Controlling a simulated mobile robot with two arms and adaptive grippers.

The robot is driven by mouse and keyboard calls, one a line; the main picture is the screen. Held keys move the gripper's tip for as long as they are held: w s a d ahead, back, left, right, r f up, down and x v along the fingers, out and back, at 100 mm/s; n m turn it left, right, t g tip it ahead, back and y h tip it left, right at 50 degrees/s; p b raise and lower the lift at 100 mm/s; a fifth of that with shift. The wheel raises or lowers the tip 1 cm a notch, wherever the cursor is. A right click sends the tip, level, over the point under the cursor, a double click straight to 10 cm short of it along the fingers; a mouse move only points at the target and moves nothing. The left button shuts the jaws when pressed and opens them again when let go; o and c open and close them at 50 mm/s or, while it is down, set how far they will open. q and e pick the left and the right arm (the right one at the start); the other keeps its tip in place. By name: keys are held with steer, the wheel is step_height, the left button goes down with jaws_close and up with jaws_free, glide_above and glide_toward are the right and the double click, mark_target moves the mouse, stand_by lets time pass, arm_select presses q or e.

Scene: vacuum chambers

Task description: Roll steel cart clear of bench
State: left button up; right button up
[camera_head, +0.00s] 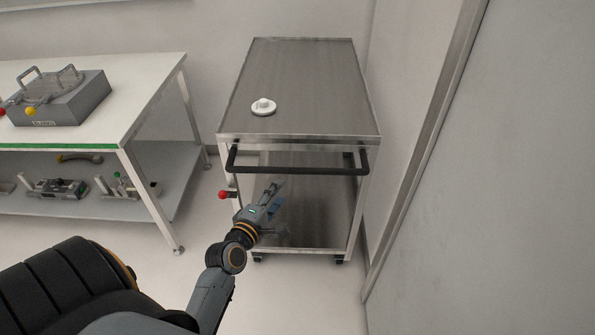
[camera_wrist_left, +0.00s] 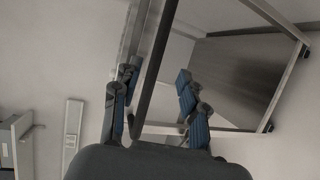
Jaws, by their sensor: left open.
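The steel cart (camera_head: 310,85) stands against the back wall, to the right of the bench (camera_head: 110,110) with a floor gap between them. Its black push handle (camera_head: 300,170) runs across the near end. A red knob (camera_head: 223,194) shows at the cart's lower left side. My left gripper (camera_head: 274,197) is open, just below and in front of the handle. In the left wrist view the black handle bar (camera_wrist_left: 155,70) passes between the open fingers (camera_wrist_left: 158,98), and contact cannot be told. My right gripper is not in view.
A small white round part (camera_head: 263,106) sits on the cart top. A grey chamber block (camera_head: 60,98) is on the bench, with several fittings on its lower shelf (camera_head: 90,205). A wall and post (camera_head: 420,150) stand close on the cart's right. Floor in front is clear.

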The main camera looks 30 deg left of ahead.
mark_target(294, 173)
arm_select(q)
steer(key=x, duration=1.1)
steer(key=shift+f, duration=0.1)
steer(key=shift+x, duration=0.9)
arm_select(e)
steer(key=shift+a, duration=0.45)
arm_select(q)
jaws_close()
